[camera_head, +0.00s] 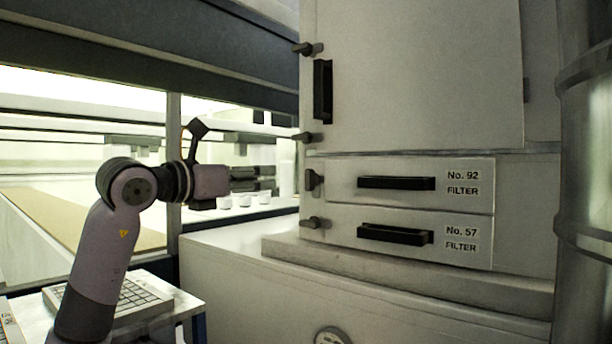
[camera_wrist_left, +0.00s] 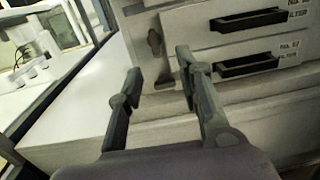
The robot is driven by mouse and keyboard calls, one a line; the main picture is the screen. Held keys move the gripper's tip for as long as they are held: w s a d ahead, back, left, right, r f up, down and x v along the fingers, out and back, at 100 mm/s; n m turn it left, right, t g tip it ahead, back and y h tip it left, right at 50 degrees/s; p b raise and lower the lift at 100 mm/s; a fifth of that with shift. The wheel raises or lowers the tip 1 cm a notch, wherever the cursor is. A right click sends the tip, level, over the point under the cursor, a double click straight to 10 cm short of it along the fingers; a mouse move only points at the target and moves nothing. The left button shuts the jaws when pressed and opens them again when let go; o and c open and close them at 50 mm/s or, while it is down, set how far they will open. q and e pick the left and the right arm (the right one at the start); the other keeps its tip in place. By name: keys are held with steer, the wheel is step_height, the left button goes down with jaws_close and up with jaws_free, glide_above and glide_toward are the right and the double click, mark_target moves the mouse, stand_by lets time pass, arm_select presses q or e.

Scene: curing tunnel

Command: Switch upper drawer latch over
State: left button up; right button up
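The upper drawer (camera_head: 340,192), labelled "No. 92 FILTER", is shut in the pale cabinet. Its dark latch (camera_head: 314,181) sits at the drawer's left edge and looks upright. The same latch (camera_wrist_left: 155,42) shows in the left wrist view, beyond the fingertips. My left gripper (camera_head: 270,178) is to the left of the latch, apart from it, at about its height in the picture. In the left wrist view the gripper (camera_wrist_left: 158,63) is open, with nothing between its fingers. My right gripper is not in view.
The lower drawer (camera_head: 342,236), "No. 57 FILTER", has its own latch (camera_head: 315,223) lying sideways just below. A ledge (camera_head: 400,274) juts out under the drawers. A cabinet door (camera_head: 420,75) is above. White cups (camera_head: 243,200) stand behind glass. A keyboard (camera_head: 135,297) is at lower left.

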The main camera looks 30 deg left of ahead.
mark_target(307, 174)
arm_select(q)
steer(key=shift+y, duration=0.3)
steer(key=w+p, duration=0.2)
steer(key=w, duration=0.3)
steer(key=w+p, duration=0.2)
steer(key=w, duration=0.4)
steer(key=w+p, duration=0.2)
steer(key=w, duration=0.3)
steer(key=shift+w+d+r+p, duration=0.15)
steer(key=shift+d+r+p, duration=0.1)
steer(key=shift+p, duration=0.1)
steer(key=shift+w+f, duration=0.1)
steer(key=shift+w, duration=0.3)
jaws_close()
